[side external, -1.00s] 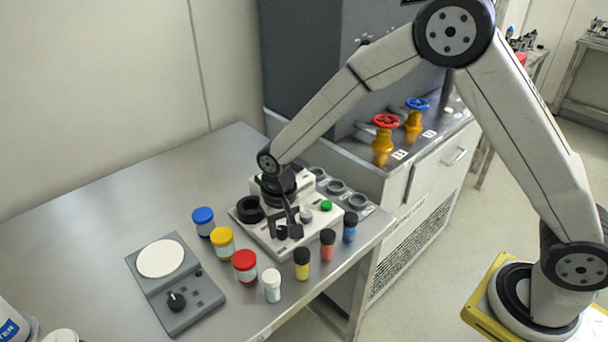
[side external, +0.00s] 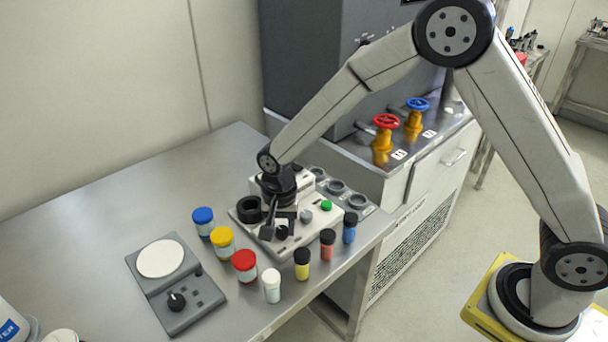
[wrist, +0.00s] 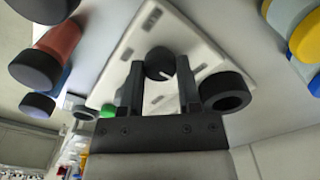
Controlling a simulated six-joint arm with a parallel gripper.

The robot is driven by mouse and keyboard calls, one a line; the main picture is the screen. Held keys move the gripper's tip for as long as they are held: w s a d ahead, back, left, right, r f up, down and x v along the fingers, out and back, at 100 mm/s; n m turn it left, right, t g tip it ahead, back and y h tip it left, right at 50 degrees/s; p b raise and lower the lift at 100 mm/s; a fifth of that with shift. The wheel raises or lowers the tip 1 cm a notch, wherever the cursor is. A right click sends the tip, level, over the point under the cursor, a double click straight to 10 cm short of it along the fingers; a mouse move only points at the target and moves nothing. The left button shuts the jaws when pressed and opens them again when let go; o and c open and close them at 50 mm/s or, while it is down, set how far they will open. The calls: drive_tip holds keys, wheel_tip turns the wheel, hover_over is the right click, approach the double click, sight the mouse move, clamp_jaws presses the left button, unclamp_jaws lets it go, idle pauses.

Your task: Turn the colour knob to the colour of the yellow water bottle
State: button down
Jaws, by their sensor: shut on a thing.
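My gripper (side external: 279,226) points down over the white device (side external: 328,222) and is shut on its black knob (wrist: 159,62). In the wrist view the two fingers stand on either side of the knob, which carries a pale pointer mark. Any colour marks around the knob are too unclear to read. A small bottle with yellow contents and a black cap (side external: 302,265) stands in front of the device. A jar with a yellow lid (side external: 222,242) stands to its left, and its lid also shows in the wrist view (wrist: 305,40).
Blue-lidded (side external: 203,221), red-lidded (side external: 244,266) and white-capped (side external: 271,286) containers stand nearby, with red (side external: 327,244) and blue (side external: 349,228) bottles. A grey scale (side external: 176,284) with its own black knob lies left. A green button (side external: 326,205) and black ring (side external: 249,209) are on the device.

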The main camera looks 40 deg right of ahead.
sight(282, 229)
drive_tip(key=shift+c, duration=1.5)
unclamp_jaws()
drive_tip(key=shift+r, duration=3.9)
drive_tip(key=s+d+n+t, duration=0.2)
drive_tip(key=s+d+n, duration=0.7)
drive_tip(key=s+d, duration=0.4)
drive_tip(key=s, duration=0.2)
drive_tip(key=shift+s+d+f+t, duration=0.3)
drive_tip(key=shift+d+f, duration=0.1)
